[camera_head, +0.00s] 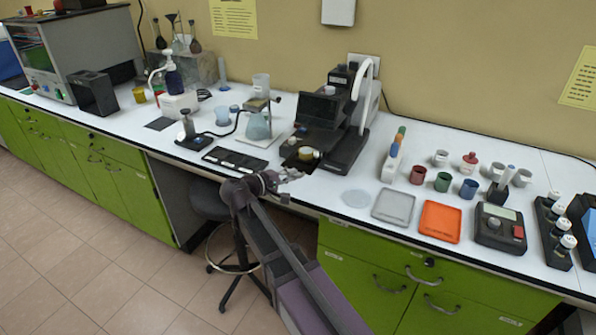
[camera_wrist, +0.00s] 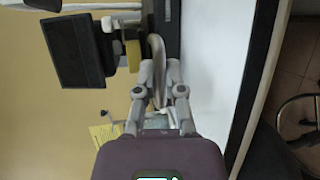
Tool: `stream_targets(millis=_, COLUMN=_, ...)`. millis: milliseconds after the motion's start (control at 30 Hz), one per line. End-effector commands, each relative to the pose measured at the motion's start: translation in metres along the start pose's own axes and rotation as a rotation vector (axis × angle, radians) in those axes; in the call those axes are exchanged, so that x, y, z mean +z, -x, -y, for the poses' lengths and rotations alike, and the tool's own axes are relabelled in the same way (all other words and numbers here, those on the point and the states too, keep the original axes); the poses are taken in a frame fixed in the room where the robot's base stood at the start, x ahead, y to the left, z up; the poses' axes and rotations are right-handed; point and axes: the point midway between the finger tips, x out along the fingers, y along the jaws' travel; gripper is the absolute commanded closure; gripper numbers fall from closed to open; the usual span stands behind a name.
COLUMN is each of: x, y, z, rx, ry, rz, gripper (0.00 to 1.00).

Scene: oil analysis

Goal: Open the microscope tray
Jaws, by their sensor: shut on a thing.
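The black microscope (camera_head: 347,135) stands on the white bench against the wall. Its dark tray (camera_head: 293,163) sits low at its front left, near the bench's front edge, with a round yellowish piece (camera_head: 308,153) beside it. My gripper (camera_head: 291,175) is at the front of the tray. In the wrist view my gripper (camera_wrist: 159,75) is shut on a grey rounded part (camera_wrist: 156,45) at the tray's front. The microscope's black box-shaped part (camera_wrist: 78,48) and the yellow piece (camera_wrist: 133,50) show beyond the fingers. How far the tray is out cannot be told.
A flask stand (camera_head: 258,128) and a black slide holder (camera_head: 234,160) are left of the tray. A clear disc (camera_head: 355,198), a grey tray (camera_head: 394,207) and an orange tray (camera_head: 440,220) lie to the right. A stool (camera_head: 212,202) stands under the bench.

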Motion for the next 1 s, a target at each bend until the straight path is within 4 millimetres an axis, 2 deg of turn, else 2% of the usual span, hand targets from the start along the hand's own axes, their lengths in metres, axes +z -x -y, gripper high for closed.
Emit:
stream_targets(millis=367, x=0.002, y=-0.004, z=-0.001, rx=0.002, ry=-0.002, rz=0.004, gripper=1.00)
stream_targets(millis=400, x=0.002, y=-0.005, z=-0.001, rx=0.002, ry=-0.002, rz=0.005, gripper=0.79)
stream_targets(millis=500, x=0.003, y=-0.006, z=-0.002, rx=0.002, ry=-0.002, rz=0.008, gripper=0.52)
stream_targets(millis=1000, x=0.005, y=-0.008, z=-0.002, rx=0.002, ry=-0.002, rz=0.013, gripper=0.52)
